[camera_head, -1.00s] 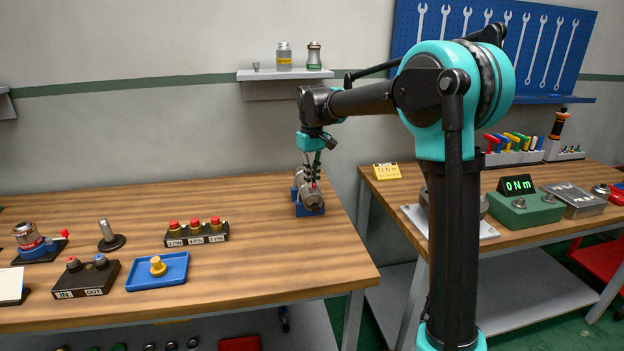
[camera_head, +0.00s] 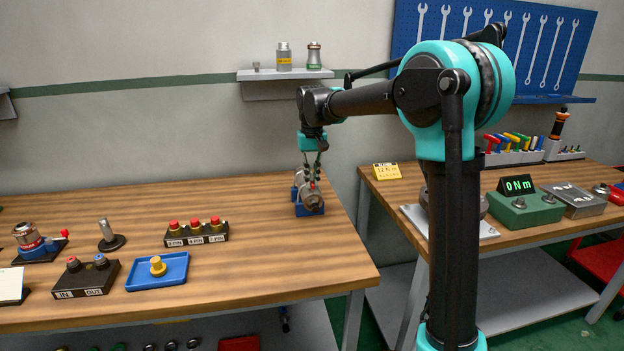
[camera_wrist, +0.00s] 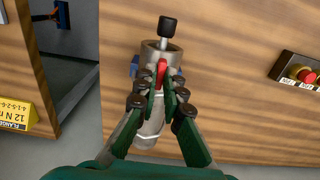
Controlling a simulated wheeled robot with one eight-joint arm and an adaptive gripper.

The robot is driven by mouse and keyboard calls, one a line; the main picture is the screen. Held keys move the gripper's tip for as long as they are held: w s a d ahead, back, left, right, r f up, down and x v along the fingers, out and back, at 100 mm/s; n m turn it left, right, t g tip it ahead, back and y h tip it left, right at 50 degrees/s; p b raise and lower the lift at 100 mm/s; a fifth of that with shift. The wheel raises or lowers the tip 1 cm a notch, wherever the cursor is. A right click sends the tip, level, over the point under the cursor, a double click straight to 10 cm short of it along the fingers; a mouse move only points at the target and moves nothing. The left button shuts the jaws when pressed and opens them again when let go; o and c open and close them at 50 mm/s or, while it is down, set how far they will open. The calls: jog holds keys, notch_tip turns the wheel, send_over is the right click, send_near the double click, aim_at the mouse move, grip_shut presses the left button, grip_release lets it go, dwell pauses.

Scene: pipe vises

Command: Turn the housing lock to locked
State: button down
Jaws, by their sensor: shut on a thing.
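A grey cylindrical housing (camera_head: 311,200) sits in a blue vise (camera_head: 309,211) near the right end of the left bench. In the wrist view the housing (camera_wrist: 152,125) shows from above, with the blue vise (camera_wrist: 134,66) partly hidden behind it. A small red lever (camera_wrist: 162,68), apparently the housing lock, stands out on the housing. My gripper (camera_wrist: 163,88) is shut on the red lever, with a finger on each side. It also shows in the head view (camera_head: 313,178), pointing down onto the housing. The lever's lower part is hidden by the fingers.
A black-knobbed stem (camera_wrist: 167,27) sticks out of the housing's end. On the same bench are a button block (camera_head: 196,234), a blue tray (camera_head: 157,273), and a second blue vise (camera_head: 38,250). Bench around the housing is mostly clear. A gap separates the right bench.

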aim_at(312, 182)
jog(key=c, duration=1.6)
grip_release()
jog(key=shift+c, duration=0.2)
notch_tip(312, 182, up, 12)
